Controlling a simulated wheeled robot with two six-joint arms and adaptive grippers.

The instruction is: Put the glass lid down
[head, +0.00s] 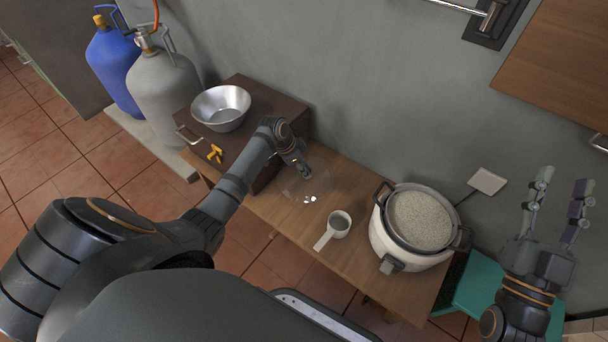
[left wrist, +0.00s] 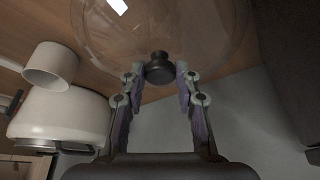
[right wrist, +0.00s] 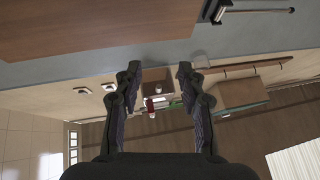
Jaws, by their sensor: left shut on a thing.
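The glass lid (head: 312,190) is clear and hard to see, with a dark knob (left wrist: 159,72) at its centre. It is over the wooden counter, between the brown box and the rice cooker. My left gripper (head: 304,172) is shut on the knob; its two fingers flank the knob in the left wrist view (left wrist: 158,78). I cannot tell whether the lid's rim touches the counter. My right gripper (head: 557,200) is open and empty, off to the right of the rice cooker; its fingers stand apart in the right wrist view (right wrist: 157,85).
The white rice cooker (head: 401,260) holds a pot of grain (head: 420,220) and stands uncovered. A white measuring cup (head: 339,223) lies between it and the lid. The wall runs behind.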

